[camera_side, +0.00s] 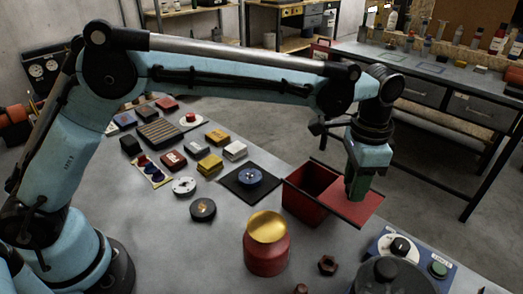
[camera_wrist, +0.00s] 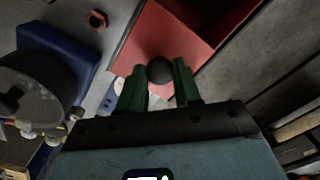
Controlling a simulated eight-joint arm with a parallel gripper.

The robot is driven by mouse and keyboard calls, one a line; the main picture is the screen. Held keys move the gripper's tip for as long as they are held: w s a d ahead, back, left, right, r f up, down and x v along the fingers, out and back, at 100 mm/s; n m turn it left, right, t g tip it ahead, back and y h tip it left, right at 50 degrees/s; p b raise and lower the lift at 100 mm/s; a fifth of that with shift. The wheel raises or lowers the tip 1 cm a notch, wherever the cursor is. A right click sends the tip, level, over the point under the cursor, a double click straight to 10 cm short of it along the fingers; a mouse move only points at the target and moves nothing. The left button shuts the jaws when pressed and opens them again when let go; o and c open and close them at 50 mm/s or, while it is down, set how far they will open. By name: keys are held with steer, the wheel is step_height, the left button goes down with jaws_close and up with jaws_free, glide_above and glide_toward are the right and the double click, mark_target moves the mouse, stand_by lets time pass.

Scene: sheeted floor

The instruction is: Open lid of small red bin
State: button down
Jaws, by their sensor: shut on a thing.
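The small red bin (camera_side: 303,210) stands on the grey work surface, and its dark inside shows at the left of its top. Its flat red lid (camera_side: 371,207) lies shifted to the right, beyond the bin's right side. In the wrist view the lid (camera_wrist: 157,36) is beside the bin's dark opening (camera_wrist: 215,12). My gripper (camera_side: 357,190) is over the lid, pointing down. In the wrist view its green fingers (camera_wrist: 159,67) are shut on the lid's dark round knob (camera_wrist: 160,72). The side view hides the knob behind the fingers.
A red jar with a gold top (camera_side: 267,243) stands in front of the bin. A blue control box (camera_side: 408,247) and a dark round object (camera_side: 390,277) are at the front right. Several small blocks lie farther left.

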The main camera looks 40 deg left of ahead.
steer(key=c, duration=0.8)
jaws_free()
step_height(320, 180, up, 12)
steer(key=shift+r, duration=0.1)
steer(key=shift+a, duration=0.1)
